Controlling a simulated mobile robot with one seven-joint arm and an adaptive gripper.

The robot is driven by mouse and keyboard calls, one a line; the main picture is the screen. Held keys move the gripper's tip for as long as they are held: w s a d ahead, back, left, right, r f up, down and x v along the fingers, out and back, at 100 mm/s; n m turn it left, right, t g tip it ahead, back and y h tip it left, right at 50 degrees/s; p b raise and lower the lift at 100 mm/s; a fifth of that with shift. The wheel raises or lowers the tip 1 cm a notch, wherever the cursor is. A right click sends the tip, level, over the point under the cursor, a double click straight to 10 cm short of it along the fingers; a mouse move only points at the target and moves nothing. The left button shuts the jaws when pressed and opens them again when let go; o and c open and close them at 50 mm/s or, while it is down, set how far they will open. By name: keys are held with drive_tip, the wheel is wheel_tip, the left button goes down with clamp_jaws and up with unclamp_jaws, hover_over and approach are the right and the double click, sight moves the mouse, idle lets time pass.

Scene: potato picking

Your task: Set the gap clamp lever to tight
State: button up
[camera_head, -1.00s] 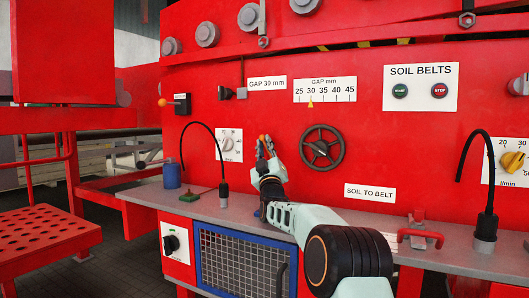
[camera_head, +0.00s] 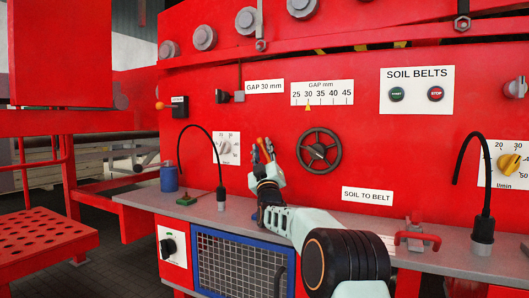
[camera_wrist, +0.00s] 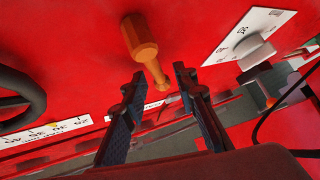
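An orange, club-shaped lever handle (camera_wrist: 141,40) stands out from the red panel in the wrist view. Its thick end is at the top and it narrows downward to a point between my fingertips in the picture. My gripper (camera_wrist: 158,80) is open, with its two dark fingers apart on either side of that narrow end; I cannot tell whether they touch it. In the head view, orange parts of the lever (camera_head: 261,143) show at the tips of my gripper (camera_head: 264,156), left of the black handwheel. The lever's base and any label for it are mostly hidden there.
The black handwheel (camera_head: 319,151) is close to the right of my gripper. A dial (camera_head: 224,147) is to the left, with a bent black lamp (camera_head: 221,193) before it. The grey ledge (camera_head: 340,213) runs below. The gap scale (camera_head: 322,92) is above.

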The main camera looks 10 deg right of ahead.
drive_tip(key=shift+s+f, duration=0.15)
drive_tip(key=shift+s, duration=0.25)
drive_tip(key=s, duration=1.2)
drive_tip(key=shift+a, duration=0.25)
drive_tip(key=shift+c, duration=0.7)
